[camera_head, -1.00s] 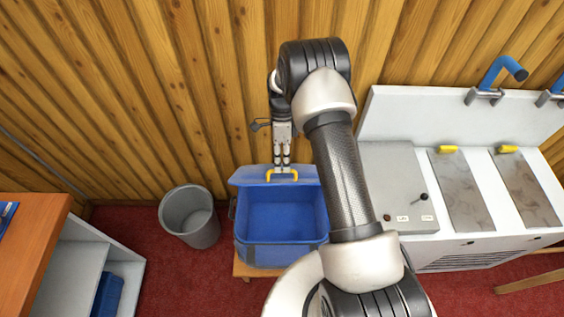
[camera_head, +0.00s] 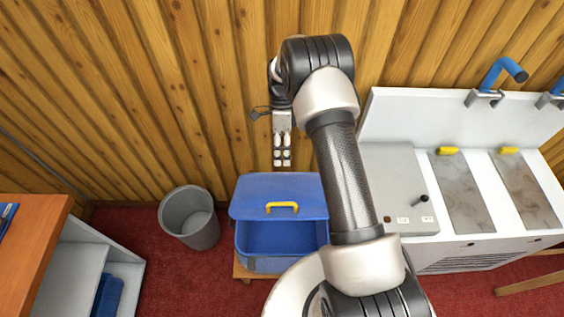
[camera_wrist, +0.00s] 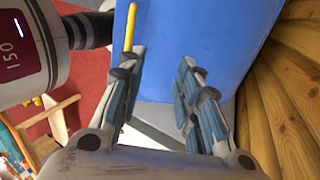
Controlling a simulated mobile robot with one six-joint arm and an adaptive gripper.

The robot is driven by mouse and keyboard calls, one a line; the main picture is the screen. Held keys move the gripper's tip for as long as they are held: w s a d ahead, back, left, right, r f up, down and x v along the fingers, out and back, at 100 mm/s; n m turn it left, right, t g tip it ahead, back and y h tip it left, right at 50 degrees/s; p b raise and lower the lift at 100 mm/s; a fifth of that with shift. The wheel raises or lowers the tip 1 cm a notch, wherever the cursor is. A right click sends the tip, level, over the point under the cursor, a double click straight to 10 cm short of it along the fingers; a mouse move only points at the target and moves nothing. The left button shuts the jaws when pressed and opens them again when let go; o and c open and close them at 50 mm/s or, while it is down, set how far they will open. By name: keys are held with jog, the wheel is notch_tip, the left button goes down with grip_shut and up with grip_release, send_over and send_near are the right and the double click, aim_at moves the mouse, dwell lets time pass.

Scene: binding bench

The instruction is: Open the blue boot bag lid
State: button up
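The blue boot bag (camera_head: 282,263) stands on a low wooden stand against the plank wall. Its blue lid (camera_head: 250,192) is partly open and tilts forward over the rear of the bag. The front of the dark blue inside shows below the lid's edge. A yellow handle (camera_head: 282,207) is on the lid. My gripper (camera_head: 282,166) points down behind the lid, near the wall, apart from the handle. In the wrist view my gripper (camera_wrist: 162,58) has its fingers spread with nothing between them. The blue lid (camera_wrist: 195,40) fills the view beyond, and the yellow handle (camera_wrist: 130,27) shows by the left fingertip.
A grey bin (camera_head: 189,218) stands left of the bag on the red carpet (camera_head: 190,275). A white machine (camera_head: 484,235) with a grey control panel (camera_head: 395,190) is close on the right. An orange-brown table (camera_head: 28,245) is at the far left. The plank wall (camera_head: 200,90) is close behind my gripper.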

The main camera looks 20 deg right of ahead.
jog(key=v, duration=0.8)
jog(key=shift+c, duration=0.3)
